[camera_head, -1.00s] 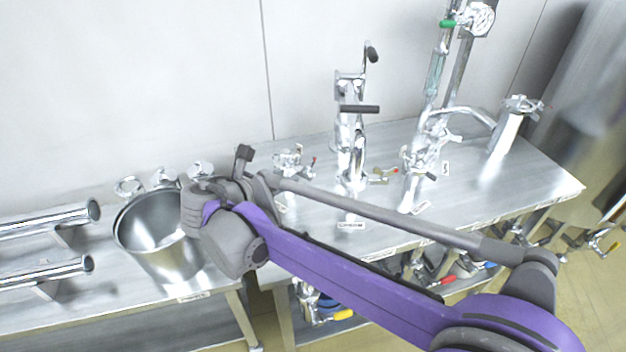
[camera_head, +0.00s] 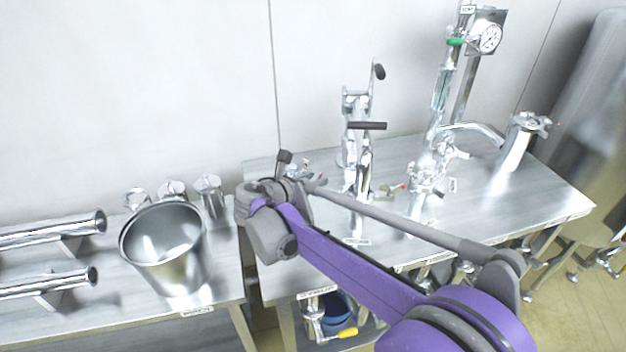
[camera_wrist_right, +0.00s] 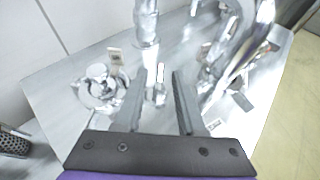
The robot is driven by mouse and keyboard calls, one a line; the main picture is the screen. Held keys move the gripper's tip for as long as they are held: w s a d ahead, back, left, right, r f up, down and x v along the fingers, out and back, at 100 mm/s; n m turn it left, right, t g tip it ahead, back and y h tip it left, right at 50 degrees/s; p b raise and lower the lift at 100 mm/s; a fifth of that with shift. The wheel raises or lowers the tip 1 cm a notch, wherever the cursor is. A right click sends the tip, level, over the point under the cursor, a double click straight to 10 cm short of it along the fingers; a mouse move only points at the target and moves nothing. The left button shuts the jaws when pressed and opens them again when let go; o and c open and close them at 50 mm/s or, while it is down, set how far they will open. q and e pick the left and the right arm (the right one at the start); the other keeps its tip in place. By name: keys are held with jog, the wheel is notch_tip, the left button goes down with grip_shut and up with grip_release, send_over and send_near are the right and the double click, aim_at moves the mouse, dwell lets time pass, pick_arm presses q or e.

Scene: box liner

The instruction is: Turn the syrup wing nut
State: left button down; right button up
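The syrup wing nut cannot be told apart for sure, since the labels are too small to read. A steel fitting with clamps (camera_wrist_right: 97,85) stands left of the fingers in the wrist view. Steel fittings with small handles also stand at the middle of the bench (camera_head: 425,178) in the head view. My right gripper (camera_wrist_right: 158,72) is open, its two grey fingers parallel and apart over the bench; a small bright metal part shows in the gap, and I cannot tell if it touches. In the head view my right arm mostly hides the gripper. My left gripper is not in view.
A steel bucket (camera_head: 165,262) stands on the left table, beside horizontal pipes (camera_head: 50,230). A tall fitting with a black handle (camera_head: 366,126) and a column with a gauge (camera_head: 489,38) rise from the bench.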

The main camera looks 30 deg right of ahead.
grip_shut()
jog(key=shift+m+g, duration=0.3)
dwell(0.3)
jog(key=m+g, duration=0.2)
jog(key=g+h, duration=0.1)
jog(key=shift+w+a+r+m+p, duration=0.1)
jog(key=shift+w+m+p, duration=0.15)
jog(key=shift+m+p, duration=0.15)
jog(key=m+g, duration=0.2)
jog(key=g, duration=0.1)
jog(key=shift+m+p, duration=0.3)
jog(key=shift+p, duration=0.1)
jog(key=m+g+p, duration=0.1)
jog(key=m+g, duration=0.1)
jog(key=g, duration=0.1)
jog(key=shift+w, duration=0.15)
jog(key=shift+m+g+y+p, duration=0.5)
jog(key=shift+m+g+p, duration=0.35)
jog(key=shift+m+g, duration=0.45)
